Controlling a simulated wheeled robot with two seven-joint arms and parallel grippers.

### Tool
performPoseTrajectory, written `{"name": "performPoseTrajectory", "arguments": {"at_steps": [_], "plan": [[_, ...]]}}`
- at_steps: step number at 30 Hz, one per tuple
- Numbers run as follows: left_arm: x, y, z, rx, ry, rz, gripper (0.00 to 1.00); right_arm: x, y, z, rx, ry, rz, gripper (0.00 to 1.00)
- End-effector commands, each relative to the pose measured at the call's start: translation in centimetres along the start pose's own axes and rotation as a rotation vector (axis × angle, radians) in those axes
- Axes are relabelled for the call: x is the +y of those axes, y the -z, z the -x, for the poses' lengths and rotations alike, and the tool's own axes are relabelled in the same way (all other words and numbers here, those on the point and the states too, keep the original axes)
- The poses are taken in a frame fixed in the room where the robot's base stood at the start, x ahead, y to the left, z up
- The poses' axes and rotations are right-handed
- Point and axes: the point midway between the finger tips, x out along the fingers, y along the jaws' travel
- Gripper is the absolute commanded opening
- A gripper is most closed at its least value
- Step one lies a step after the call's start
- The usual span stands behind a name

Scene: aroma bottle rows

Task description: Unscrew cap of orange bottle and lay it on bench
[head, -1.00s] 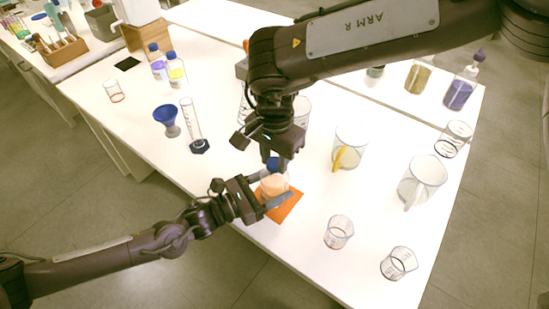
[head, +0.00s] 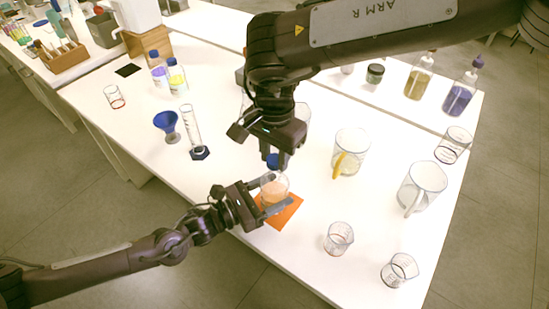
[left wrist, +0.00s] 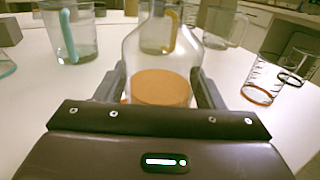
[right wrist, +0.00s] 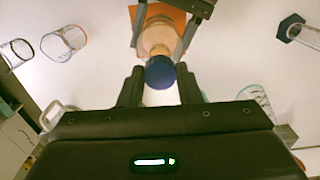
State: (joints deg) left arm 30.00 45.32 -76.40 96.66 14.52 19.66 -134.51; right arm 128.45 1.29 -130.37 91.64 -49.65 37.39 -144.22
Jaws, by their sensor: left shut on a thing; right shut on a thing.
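The orange bottle (head: 273,192) is clear glass with orange contents. It stands upright on an orange mat (head: 287,214) near the bench's front edge. My left gripper (head: 271,194) is shut around the bottle's body; the left wrist view shows the bottle (left wrist: 162,62) between its fingers. My right gripper (head: 277,162) points down from above and is shut on the blue cap (head: 272,160). The cap appears a little above the bottle's neck, but the fingers partly hide the join. In the right wrist view, the cap (right wrist: 160,73) lies between the fingertips, in line with the bottle.
Two small beakers (head: 338,238) stand right of the mat, with jugs (head: 351,152) behind. A blue funnel (head: 166,121) and a measuring cylinder (head: 192,130) stand to the left. Clear white bench (head: 225,165) lies between the cylinder and the bottle.

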Motion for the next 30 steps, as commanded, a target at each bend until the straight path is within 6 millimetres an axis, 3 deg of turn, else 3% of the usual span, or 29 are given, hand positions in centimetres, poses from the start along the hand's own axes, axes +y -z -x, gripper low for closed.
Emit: {"name": "performPoseTrajectory", "arguments": {"at_steps": [4,11,12,17,26,30], "plan": [[0.0,0.0,0.0,0.0,-0.001,0.0,0.0,0.0,0.0,2.0,0.002,0.002,0.0,0.03],[0.0,0.0,0.0,-0.001,0.0,0.0,0.0,0.0,0.0,2.3,-0.001,-0.001,-0.001,0.03],[0.0,0.0,0.0,-0.001,0.0,0.0,0.65,0.0,0.0,2.3,0.0,-0.001,-0.001,0.03],[0.0,0.0,0.0,-0.001,0.0,0.0,0.86,0.0,0.0,2.3,0.0,-0.001,-0.001,0.03],[0.0,0.0,0.1,0.0,-0.001,0.0,0.88,0.0,0.0,2.3,0.0,-0.001,0.0,0.03],[0.1,0.2,1.4,0.002,-0.002,-0.001,0.88,0.0,0.0,2.1,0.0,-0.001,0.0,0.03]]}}
